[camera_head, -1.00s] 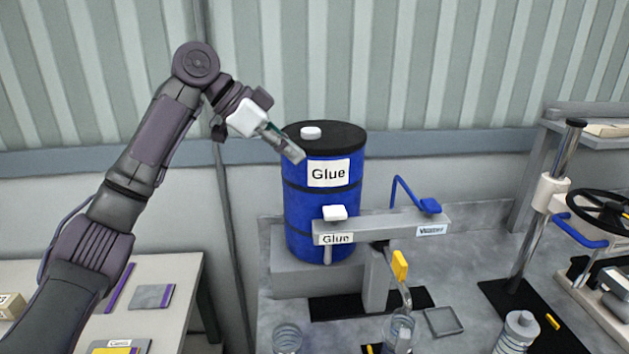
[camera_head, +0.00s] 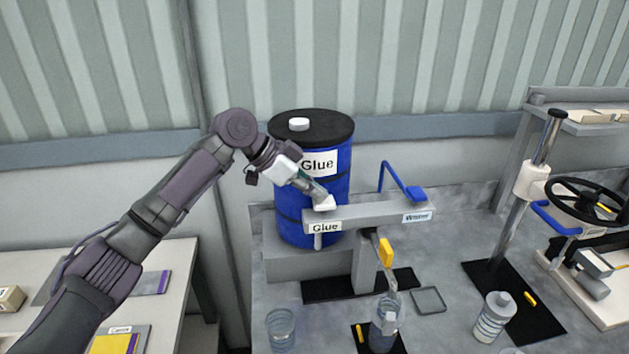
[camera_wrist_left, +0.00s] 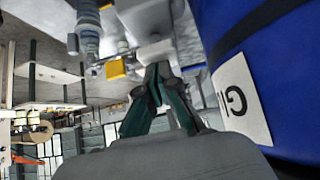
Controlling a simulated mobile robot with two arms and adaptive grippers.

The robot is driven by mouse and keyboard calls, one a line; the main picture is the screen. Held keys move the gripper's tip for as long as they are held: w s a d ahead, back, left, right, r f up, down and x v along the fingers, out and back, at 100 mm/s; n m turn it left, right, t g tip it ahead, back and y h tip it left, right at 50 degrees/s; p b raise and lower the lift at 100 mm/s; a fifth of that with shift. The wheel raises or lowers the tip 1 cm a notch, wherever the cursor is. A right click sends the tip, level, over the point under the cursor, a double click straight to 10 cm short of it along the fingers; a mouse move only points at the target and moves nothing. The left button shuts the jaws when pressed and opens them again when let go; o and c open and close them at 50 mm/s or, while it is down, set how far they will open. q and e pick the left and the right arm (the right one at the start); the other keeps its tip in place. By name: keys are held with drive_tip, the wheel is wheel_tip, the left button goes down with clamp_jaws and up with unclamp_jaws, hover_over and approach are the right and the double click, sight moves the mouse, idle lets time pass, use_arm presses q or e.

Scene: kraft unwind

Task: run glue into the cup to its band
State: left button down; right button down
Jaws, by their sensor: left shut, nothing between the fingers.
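The blue drum (camera_head: 341,180) labelled Glue stands at the middle in the head view. In front of it a grey bar (camera_head: 360,216) carries a Glue label, a white press pad (camera_head: 325,203) and a short spout (camera_head: 318,241). My left gripper (camera_head: 322,196) is shut and empty, its tips at the white pad; I cannot tell whether they touch. A clear cup (camera_head: 281,330) stands on the bench, in front of and below the bar; I cannot make out its band or contents. In the left wrist view the shut green fingers (camera_wrist_left: 157,75) are beside the drum (camera_wrist_left: 240,35). My right gripper is not in view.
A clear vessel (camera_head: 382,333) stands under that handle. A capped bottle (camera_head: 492,318) and a press with a black wheel (camera_head: 585,200) are to the right.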

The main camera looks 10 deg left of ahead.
use_arm(q)
drive_tip(key=shift+f, duration=0.95)
drive_tip(key=shift+s+f, duration=0.15)
drive_tip(key=shift+f, duration=0.1)
idle(0.6)
idle(0.5)
idle(1.8)
drive_tip(key=shift+r, duration=0.1)
idle(1.9)
